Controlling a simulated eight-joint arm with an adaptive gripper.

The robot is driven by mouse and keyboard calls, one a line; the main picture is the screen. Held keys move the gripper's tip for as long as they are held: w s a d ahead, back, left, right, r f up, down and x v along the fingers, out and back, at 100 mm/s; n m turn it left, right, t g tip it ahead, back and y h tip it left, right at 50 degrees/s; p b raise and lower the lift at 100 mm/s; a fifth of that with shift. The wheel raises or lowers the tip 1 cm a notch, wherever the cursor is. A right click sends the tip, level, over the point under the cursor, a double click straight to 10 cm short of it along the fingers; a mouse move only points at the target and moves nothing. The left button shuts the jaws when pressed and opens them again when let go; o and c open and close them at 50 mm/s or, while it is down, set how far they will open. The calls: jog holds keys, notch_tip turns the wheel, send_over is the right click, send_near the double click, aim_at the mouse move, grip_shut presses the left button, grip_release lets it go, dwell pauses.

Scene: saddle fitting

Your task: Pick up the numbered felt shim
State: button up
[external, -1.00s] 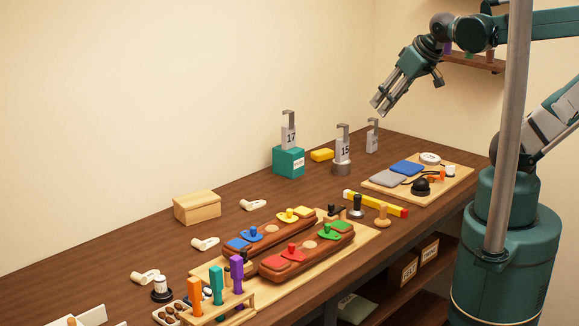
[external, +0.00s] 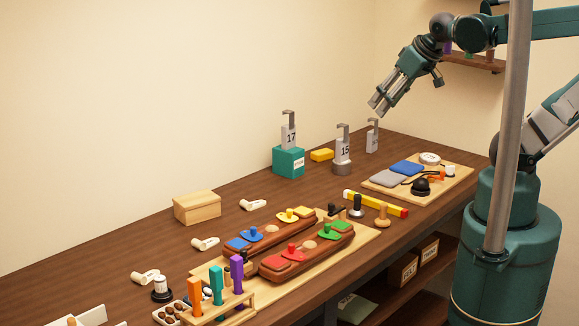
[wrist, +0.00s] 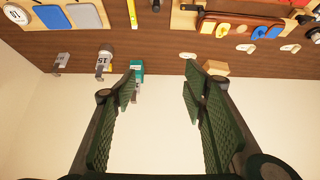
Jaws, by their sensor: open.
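Grey numbered pieces with hooked tops stand toward the back of the bench. The piece marked 17 (external: 290,137) is at the teal block (external: 288,162). The piece marked 15 (external: 343,150) stands on a round grey base. A third hooked grey piece (external: 372,138) stands farther back, its number unreadable. I cannot tell which is the felt shim. In the wrist view the 15 piece (wrist: 103,62) and teal block (wrist: 137,68) show beyond my fingers. My gripper (external: 377,110) is open and empty, high above the back of the bench; its spread fingers fill the wrist view (wrist: 160,88).
A tray (external: 458,176) with blue and grey pads stands at the right. A yellow block (external: 321,155) lies between 17 and 15. A yellow-red bar (external: 376,203), brown blocks with coloured knobbed pieces (external: 283,266) and a wooden box (external: 197,207) lie nearer. A pole (external: 508,120) stands in front.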

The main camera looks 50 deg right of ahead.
jog(key=shift+w, duration=0.15)
jog(key=w+a+f+n+g+b, duration=0.1)
jog(key=w+a+f+n, duration=0.15)
jog(key=w, duration=0.55)
jog(key=w+a+f+n+g+b, duration=0.1)
jog(key=w+a+n+g, duration=0.15)
jog(key=w, duration=0.55)
jog(key=w+a+f+n+b, duration=0.2)
jog(key=w+n, duration=0.2)
jog(key=w, duration=0.3)
jog(key=w+a+f+n+g+b, duration=0.1)
jog(key=w+a+f+n, duration=0.2)
jog(key=w+a+f, duration=0.2)
jog(key=w+a+f+n+g+b, duration=0.1)
jog(key=w+a+f, duration=0.4)
jog(key=w+f, duration=0.7)
jog(key=shift+f+n+g, duration=0.75)
jog(key=shift+f+n, duration=0.65)
jog(key=shift+f, duration=1.95)
jog(key=shift+b, duration=0.3)
jog(key=shift+f, duration=1.25)
